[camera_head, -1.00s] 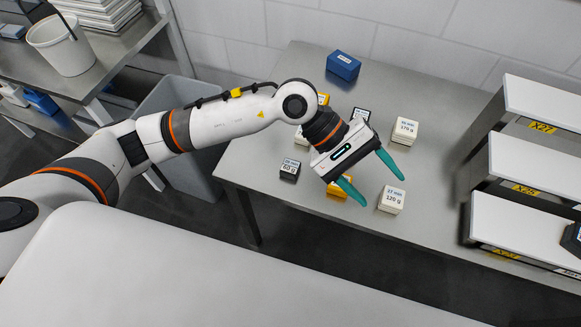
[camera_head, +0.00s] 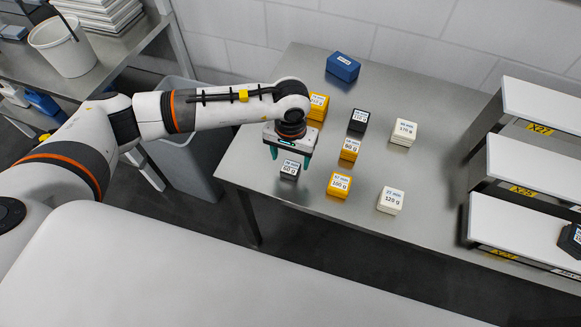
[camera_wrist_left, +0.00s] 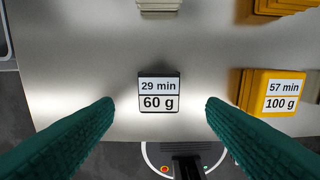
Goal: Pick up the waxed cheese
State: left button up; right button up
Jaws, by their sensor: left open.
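Small labelled blocks stand on the steel table; no label I can read names the waxed cheese. A black block (camera_head: 289,171) marked 29 min, 60 g stands near the table's left front edge; it also shows in the left wrist view (camera_wrist_left: 159,93). My left gripper (camera_head: 289,157) points down just above it. In the left wrist view its open teal fingers (camera_wrist_left: 160,106) lie to either side of the block, apart from it. A yellow block (camera_head: 340,185) marked 57 min, 100 g stands to the right. My right gripper is not in view.
Other yellow blocks (camera_head: 349,150), a second black block (camera_head: 358,120), white blocks (camera_head: 404,132) and a blue block (camera_head: 343,66) stand farther back or right. A tiered rack (camera_head: 535,181) is at the right. A grey bin (camera_head: 185,150) stands left of the table.

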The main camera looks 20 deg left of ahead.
aim_at(290, 168)
pick_arm(q)
notch_tip(290, 168, down, 4)
jog(key=shift+s+f+p, duration=0.1)
jog(key=shift+f+p, duration=0.1)
jog(key=shift+p, duration=0.1)
jog(key=shift+c, duration=0.5)
jog(key=c, duration=1)
jog(key=shift+o, duration=0.2)
jog(key=shift+r, duration=0.1)
